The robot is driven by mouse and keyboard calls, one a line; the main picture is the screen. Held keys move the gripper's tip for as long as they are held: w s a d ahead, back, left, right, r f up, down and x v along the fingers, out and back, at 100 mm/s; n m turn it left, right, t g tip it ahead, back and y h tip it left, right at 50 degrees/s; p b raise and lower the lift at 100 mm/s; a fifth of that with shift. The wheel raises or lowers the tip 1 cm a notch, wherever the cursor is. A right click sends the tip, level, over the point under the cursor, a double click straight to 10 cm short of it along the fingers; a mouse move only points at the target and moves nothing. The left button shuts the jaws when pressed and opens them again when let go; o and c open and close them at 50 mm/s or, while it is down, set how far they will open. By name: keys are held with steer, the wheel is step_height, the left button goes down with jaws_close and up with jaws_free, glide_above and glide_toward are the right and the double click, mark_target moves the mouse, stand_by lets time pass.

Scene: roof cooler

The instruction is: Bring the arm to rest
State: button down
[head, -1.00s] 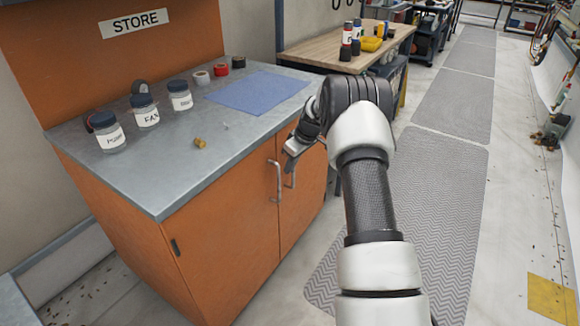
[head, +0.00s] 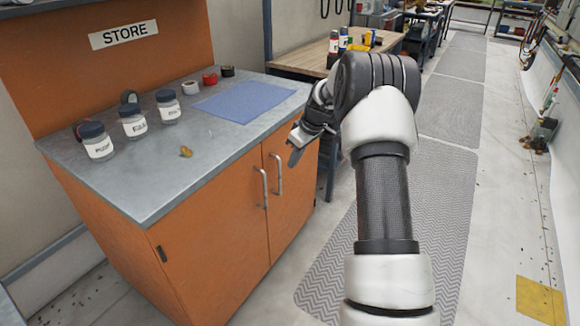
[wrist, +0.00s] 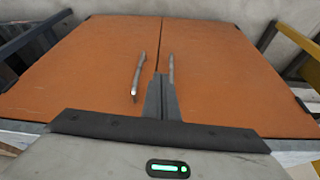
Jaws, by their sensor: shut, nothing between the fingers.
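My gripper (head: 295,150) is in front of the right door of the orange cabinet (head: 130,232), near its right front corner, apart from it and empty. In the wrist view the fingers (wrist: 161,95) are together, pointing toward the cabinet doors. My arm reaches forward from the bottom of the head view and bends left at the wrist. The two door handles show in the wrist view, one left (wrist: 138,77) and one right (wrist: 171,68) of the door gap. Both doors look closed.
On the grey cabinet top (head: 225,143) stand several labelled jars (head: 133,122), tape rolls (head: 210,78), a small brass piece (head: 186,152) and a blue cloth (head: 243,101). A wooden bench (head: 305,60) stands behind. The floor mats (head: 445,165) to the right are clear.

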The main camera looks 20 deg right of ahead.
steer(key=s+a+r+m+h, duration=0.1)
steer(key=s+a+r, duration=0.4)
steer(key=s+r, duration=0.4)
steer(key=s+a+r+m+h, duration=0.1)
steer(key=s+a+r, duration=0.3)
steer(key=s+r, duration=0.5)
steer(key=s+a+r+m+t, duration=0.1)
steer(key=s+a+r+m, duration=0.1)
steer(key=s, duration=1)
steer(key=s+a+r+m+t, duration=0.1)
steer(key=s+a+m, duration=0.15)
steer(key=s, duration=0.85)
step_height(320, 180, up, 23)
steer(key=p, duration=2.3)
steer(key=shift+w+d, duration=0.1)
